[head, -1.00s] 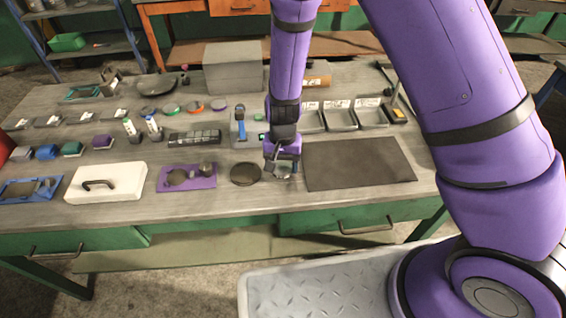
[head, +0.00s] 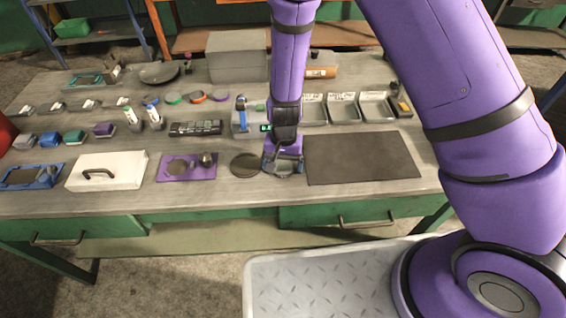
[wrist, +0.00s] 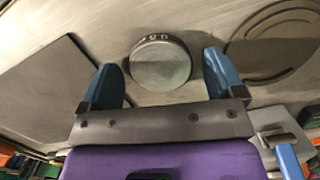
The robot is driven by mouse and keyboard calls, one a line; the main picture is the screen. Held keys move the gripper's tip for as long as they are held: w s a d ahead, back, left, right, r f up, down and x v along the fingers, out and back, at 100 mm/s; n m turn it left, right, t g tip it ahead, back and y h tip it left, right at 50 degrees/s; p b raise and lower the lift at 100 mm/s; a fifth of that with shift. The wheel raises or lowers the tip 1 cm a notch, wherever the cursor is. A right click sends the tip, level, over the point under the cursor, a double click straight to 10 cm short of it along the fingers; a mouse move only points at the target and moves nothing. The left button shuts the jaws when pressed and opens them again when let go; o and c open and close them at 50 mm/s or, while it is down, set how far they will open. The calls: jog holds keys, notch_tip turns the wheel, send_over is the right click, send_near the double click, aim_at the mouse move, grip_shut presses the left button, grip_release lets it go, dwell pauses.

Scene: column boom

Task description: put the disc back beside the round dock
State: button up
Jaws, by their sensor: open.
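A small round grey disc (wrist: 160,64) with dark marks on its edge lies on the bench in the wrist view. My gripper (wrist: 161,80) is open, with one blue finger on each side of the disc and a gap showing on both sides. In the head view my gripper (head: 283,166) is low over the bench and mostly hides the disc. The dark round dock (head: 246,165) lies flat just left of the gripper. In the wrist view the dock (wrist: 262,50) is on the right, apart from the disc.
A dark mat (head: 362,158) lies right of my gripper. A purple plate (head: 187,168) and a white box with a handle (head: 106,171) are further left. Behind are a grey device with a blue lever (head: 241,115) and open trays (head: 343,108).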

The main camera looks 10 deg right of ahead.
notch_tip(320, 180, up, 12)
jog(key=w, duration=0.2)
notch_tip(320, 180, up, 12)
jog(key=t+y, duration=0.1)
send_over(284, 162)
jog(key=d, duration=0.6)
jog(key=s+d+r+n+t, duration=0.1)
jog(key=s+d+r+t, duration=0.1)
jog(key=s+d+r, duration=0.5)
jog(key=s+d+r+n+t, duration=0.1)
jog(key=s+d+r+t, duration=0.1)
jog(key=s+d+r, duration=0.5)
jog(key=s+d+r+t+h, duration=0.1)
jog(key=s+d+r, duration=0.3)
jog(key=s+r, duration=0.2)
jog(key=shift+s+n+t, duration=0.15)
jog(key=shift+n+t, duration=0.15)
